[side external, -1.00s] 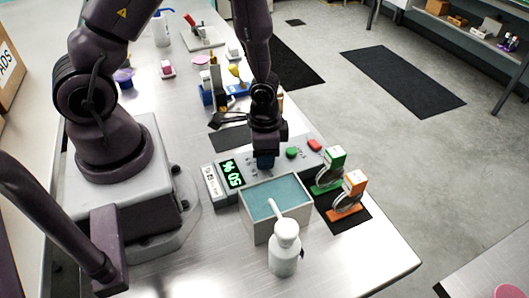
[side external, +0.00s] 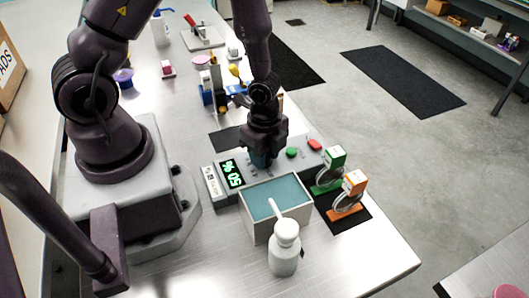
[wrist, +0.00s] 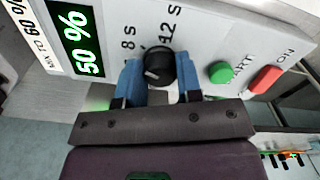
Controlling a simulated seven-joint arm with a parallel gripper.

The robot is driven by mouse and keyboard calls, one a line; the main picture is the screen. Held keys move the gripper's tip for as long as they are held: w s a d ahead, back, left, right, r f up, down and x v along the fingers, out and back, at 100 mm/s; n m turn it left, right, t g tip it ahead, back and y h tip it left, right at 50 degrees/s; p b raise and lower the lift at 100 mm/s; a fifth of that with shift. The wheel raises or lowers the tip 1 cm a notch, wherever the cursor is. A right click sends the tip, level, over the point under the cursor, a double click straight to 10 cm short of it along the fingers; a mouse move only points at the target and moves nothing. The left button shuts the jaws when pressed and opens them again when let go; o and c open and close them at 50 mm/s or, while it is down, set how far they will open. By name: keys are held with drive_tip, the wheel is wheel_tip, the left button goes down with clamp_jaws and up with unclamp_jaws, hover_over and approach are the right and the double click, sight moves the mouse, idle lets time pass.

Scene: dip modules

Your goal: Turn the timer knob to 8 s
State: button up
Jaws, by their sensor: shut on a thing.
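The timer knob (wrist: 158,65) is round and black on a grey control panel (wrist: 215,30), with "8 s" printed at its upper left and "12 s" at its upper right. A short pale mark shows on the lower left of the knob, pointing left and below the "8 s" label. My gripper (wrist: 159,78) has its blue fingers on either side of the knob, shut on it. In the side view my gripper (side external: 262,165) reaches down to the panel and hides the knob.
A green button (wrist: 221,72) and a red switch (wrist: 265,79) sit right of the knob. A green display (wrist: 78,35) reading 50 % is to the left. In the side view an open bath (side external: 275,195), a white bottle (side external: 284,250), and green (side external: 330,172) and orange (side external: 350,192) modules stand close by.

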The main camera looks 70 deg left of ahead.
drive_tip(key=shift+m, duration=0.6)
drive_tip(key=o, duration=0.9)
drive_tip(key=shift+o, duration=0.2)
drive_tip(key=shift+r, duration=0.1)
wheel_tip(320, 180, up, 13)
